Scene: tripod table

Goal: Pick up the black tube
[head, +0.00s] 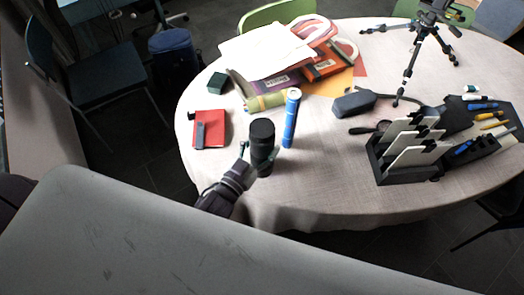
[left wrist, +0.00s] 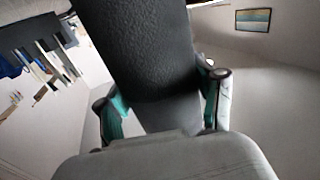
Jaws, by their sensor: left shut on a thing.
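The black tube (head: 262,136) stands upright near the front edge of the round table, in the head view. My left gripper (head: 257,160) is shut on it, low on the tube. In the left wrist view the textured black tube (left wrist: 142,50) fills the upper middle, and the two teal-padded fingers of my left gripper (left wrist: 163,104) lie on either side of it. Whether its base touches the table is hidden. My right gripper is in neither view.
A blue tube (head: 291,118) stands just right of the black tube. A red notebook (head: 211,128) lies to the left. Papers and folders (head: 280,50) lie behind. A black organizer (head: 404,165) and a tripod (head: 418,50) are on the right. The table (head: 320,185) is bare at the front.

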